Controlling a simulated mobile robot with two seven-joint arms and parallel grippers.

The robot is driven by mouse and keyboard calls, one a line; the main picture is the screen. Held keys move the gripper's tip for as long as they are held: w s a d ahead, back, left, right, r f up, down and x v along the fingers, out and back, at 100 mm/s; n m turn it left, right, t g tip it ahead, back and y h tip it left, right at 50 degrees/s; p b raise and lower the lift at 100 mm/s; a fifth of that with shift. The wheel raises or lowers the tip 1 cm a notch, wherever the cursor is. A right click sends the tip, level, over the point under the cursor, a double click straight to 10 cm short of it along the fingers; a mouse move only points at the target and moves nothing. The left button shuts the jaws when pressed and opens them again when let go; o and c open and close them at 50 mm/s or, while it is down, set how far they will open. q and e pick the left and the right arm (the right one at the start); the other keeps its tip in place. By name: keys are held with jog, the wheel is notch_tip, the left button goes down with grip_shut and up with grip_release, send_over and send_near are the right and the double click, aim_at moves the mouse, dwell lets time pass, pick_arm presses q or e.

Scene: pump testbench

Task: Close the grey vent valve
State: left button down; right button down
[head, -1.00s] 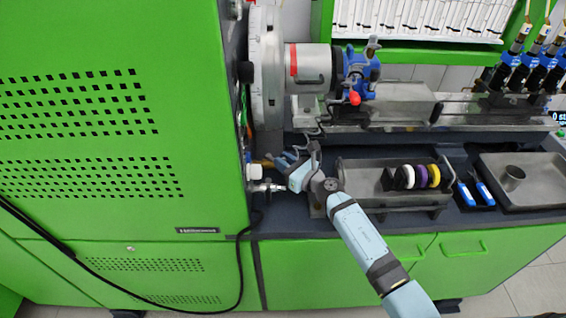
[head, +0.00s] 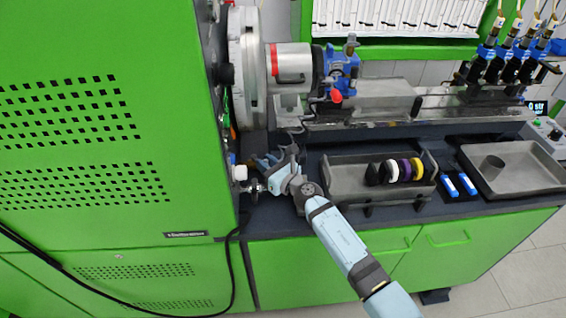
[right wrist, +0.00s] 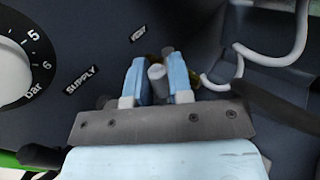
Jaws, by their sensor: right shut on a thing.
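My right gripper (head: 266,168) is at the side of the green cabinet, low and close to the bench top. In the right wrist view its two light-blue fingers (right wrist: 159,84) are shut on a grey cylindrical piece that I take for the grey vent valve (right wrist: 157,74). The fingers hide the sides of this piece and its base. A small label (right wrist: 138,33) behind it is too small to read surely. A SUPPLY label (right wrist: 82,80) is to its left. In the head view the gripper hides most of the valve. My left gripper is out of view.
The green cabinet (head: 100,180) stands close on the left. A grey tray with coloured rings (head: 345,185) and a metal tray (head: 530,185) lie on the bench to the right.

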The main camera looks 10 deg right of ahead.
jog(key=shift+s+a+f, duration=0.2)
jog(key=shift+a, duration=0.15)
jog(key=c, duration=1.4)
grip_release()
jog(key=o, duration=0.3)
jog(key=shift+w+r, duration=0.1)
jog(key=shift+d, duration=0.2)
jog(key=v, duration=1.3)
jog(key=shift+s, duration=0.3)
